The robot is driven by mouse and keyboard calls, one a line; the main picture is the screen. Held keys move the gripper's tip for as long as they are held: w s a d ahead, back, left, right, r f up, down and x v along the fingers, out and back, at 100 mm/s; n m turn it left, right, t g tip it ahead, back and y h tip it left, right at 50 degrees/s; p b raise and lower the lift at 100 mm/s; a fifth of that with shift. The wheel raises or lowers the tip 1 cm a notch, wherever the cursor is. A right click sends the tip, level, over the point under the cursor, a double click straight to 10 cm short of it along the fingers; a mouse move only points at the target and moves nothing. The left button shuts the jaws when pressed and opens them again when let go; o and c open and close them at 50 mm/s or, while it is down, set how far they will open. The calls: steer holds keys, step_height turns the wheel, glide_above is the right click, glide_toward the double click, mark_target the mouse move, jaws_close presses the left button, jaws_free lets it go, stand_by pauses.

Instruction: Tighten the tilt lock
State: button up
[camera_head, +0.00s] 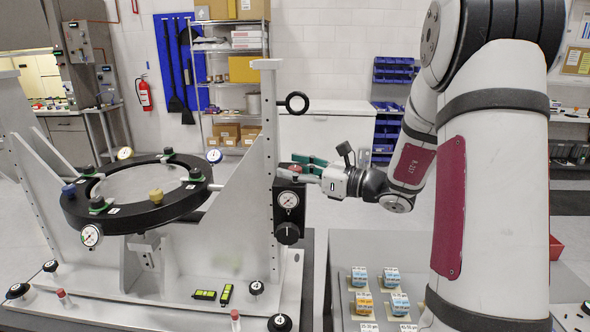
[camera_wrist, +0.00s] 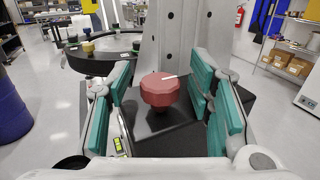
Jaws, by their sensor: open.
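A red faceted knob (camera_wrist: 163,92) with a white pointer line on top sits on a black block (camera_wrist: 160,133) in the wrist view. I take it for the tilt lock. In the head view the red knob (camera_head: 295,169) shows only in small part, at the top of the black block (camera_head: 281,189) on the fixture's right upright. My gripper (camera_head: 308,166) reaches it from the right. In the wrist view, the teal pads of my gripper (camera_wrist: 160,88) stand wide apart on either side of the knob, with visible gaps. Nothing is held.
The black block carries a dial gauge (camera_head: 288,200) and a black knob (camera_head: 288,233) below. A grey table (camera_head: 345,245) with small labelled boxes stands at right.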

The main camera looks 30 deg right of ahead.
steer(key=v, duration=1.2)
steer(key=s+a+n+g, duration=0.4)
steer(key=a+n+g, duration=0.25)
steer(key=a, duration=0.35)
steer(key=s+a+n+g, duration=0.5)
steer(key=a+n, duration=0.2)
steer(key=a, duration=0.4)
steer(key=s+r+n+t+h, duration=0.1)
steer(key=s+n+h, duration=0.8)
steer(key=n, duration=0.7)
steer(key=shift+s+d+r+t, duration=0.15)
steer(key=shift+s+t, duration=0.2)
steer(key=shift+s, duration=0.15)
